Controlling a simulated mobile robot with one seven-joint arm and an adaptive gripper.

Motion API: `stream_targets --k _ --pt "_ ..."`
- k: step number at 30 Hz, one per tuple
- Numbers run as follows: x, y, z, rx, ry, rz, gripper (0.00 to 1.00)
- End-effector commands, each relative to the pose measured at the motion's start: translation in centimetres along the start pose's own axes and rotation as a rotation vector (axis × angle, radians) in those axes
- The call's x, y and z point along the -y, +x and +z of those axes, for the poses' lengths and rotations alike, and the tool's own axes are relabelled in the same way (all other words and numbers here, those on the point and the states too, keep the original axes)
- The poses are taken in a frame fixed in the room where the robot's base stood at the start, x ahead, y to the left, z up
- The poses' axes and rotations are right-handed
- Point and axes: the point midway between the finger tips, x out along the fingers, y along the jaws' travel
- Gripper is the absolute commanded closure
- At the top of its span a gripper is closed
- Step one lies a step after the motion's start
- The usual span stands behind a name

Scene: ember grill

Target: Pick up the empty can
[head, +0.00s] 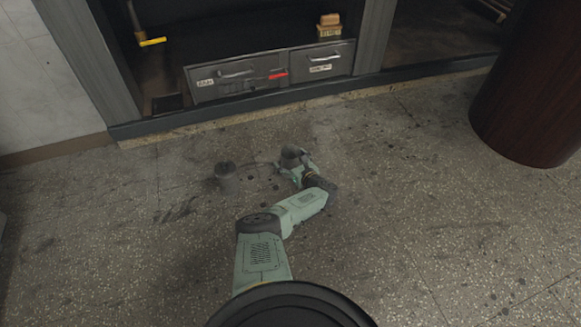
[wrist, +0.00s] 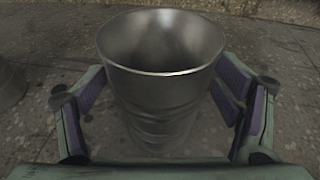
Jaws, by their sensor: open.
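An open-topped grey metal can (wrist: 160,100) stands upright between the fingers of my gripper (wrist: 162,88) in the wrist view. Its inside looks empty. My gripper is open, with one purple-padded finger on each side of the can. A gap of floor shows beside the right finger; whether either pad touches the can is not clear. In the head view the can (head: 291,157) is a small dark shape at the end of my arm, partly hidden by my gripper (head: 297,170).
Another dark can-like object (head: 226,172) stands on the floor just left; its edge shows in the wrist view (wrist: 8,82). Grey drawers (head: 236,76) sit behind a low sill (head: 200,117). A dark red round column (head: 525,100) stands right. The speckled floor (head: 420,220) is clear to the right.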

Motion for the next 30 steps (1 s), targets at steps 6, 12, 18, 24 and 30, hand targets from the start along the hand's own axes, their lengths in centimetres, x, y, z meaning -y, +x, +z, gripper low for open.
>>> stream_targets --k 6,12,18,24,30 --pt "0.02 -0.08 0.07 -0.001 0.0 0.0 0.2" --pt "0.0 -0.09 0.06 -0.001 0.0 0.0 0.33" --pt "0.0 -0.09 0.06 -0.001 0.0 0.0 0.46" --pt "0.0 -0.09 0.05 -0.001 0.0 0.0 0.6" --pt "0.0 -0.08 0.07 -0.001 0.0 0.0 0.69"
